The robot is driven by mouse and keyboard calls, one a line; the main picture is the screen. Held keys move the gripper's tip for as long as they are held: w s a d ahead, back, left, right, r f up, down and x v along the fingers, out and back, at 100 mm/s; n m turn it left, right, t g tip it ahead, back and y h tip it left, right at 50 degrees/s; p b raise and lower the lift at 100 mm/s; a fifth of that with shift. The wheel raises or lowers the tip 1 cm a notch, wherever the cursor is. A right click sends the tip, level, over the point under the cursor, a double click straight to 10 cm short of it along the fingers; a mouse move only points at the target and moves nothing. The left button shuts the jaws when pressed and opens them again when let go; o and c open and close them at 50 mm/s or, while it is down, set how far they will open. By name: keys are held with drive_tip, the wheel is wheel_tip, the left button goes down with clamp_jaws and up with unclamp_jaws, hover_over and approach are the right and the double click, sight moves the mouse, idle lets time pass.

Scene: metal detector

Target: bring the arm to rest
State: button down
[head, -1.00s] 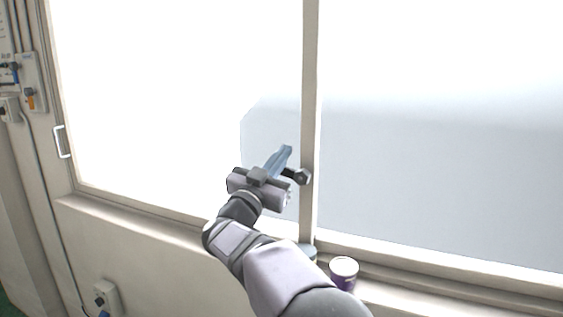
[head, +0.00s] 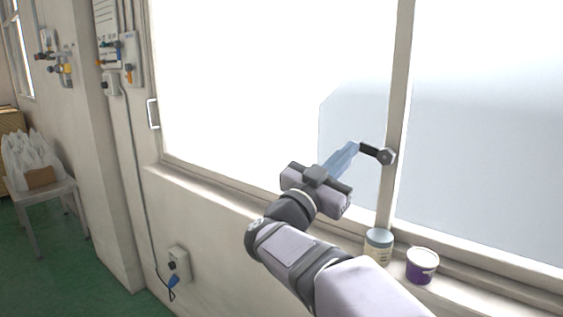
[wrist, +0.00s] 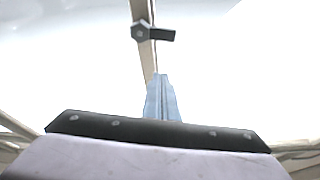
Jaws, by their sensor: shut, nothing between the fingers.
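My gripper (head: 346,153) is raised in front of the window in the head view. Its blue-grey fingers are closed together with nothing between them. The fingertips point up toward the window's upright frame bar. In the wrist view the fingers (wrist: 162,98) also show pressed together, pointing up the picture. A dark window latch (head: 385,156) sits on the upright bar, close beside the fingertips in the head view. In the wrist view the latch (wrist: 150,33) appears beyond the fingertips, with a gap between.
A jar with a grey-blue lid (head: 378,246) and a purple tub (head: 421,265) stand on the window sill below my arm. At left are wall switches (head: 130,60), a socket (head: 178,265) with a cable, and a table (head: 50,196) with white bags. Green floor there is clear.

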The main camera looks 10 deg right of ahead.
drive_tip(key=w+a+f+n+t+y, duration=0.45)
drive_tip(key=w+a+f+y, duration=0.3)
drive_tip(key=a+y, duration=0.35)
drive_tip(key=s+a+f+n+g+y, duration=0.2)
drive_tip(key=a+f+n+g+y, duration=0.15)
drive_tip(key=a+f, duration=0.4)
drive_tip(key=s+a+f+n+g+y, duration=0.1)
drive_tip(key=a+f+n+g+y, duration=0.3)
drive_tip(key=f, duration=0.6)
drive_tip(key=s+d+f+g, duration=0.1)
drive_tip(key=s+f+g, duration=0.6)
drive_tip(key=s+f, duration=0.9)
drive_tip(key=s+d+f+g+h, duration=0.1)
drive_tip(key=s+d+f+g, duration=0.1)
drive_tip(key=s+d, duration=0.5)
drive_tip(key=s+d+f+g+h, duration=0.1)
drive_tip(key=s+d+f, duration=0.3)
drive_tip(key=s+d, duration=0.4)
drive_tip(key=shift+s+d+g, duration=0.2)
drive_tip(key=shift+s+g, duration=0.7)
drive_tip(key=shift+s, duration=0.35)
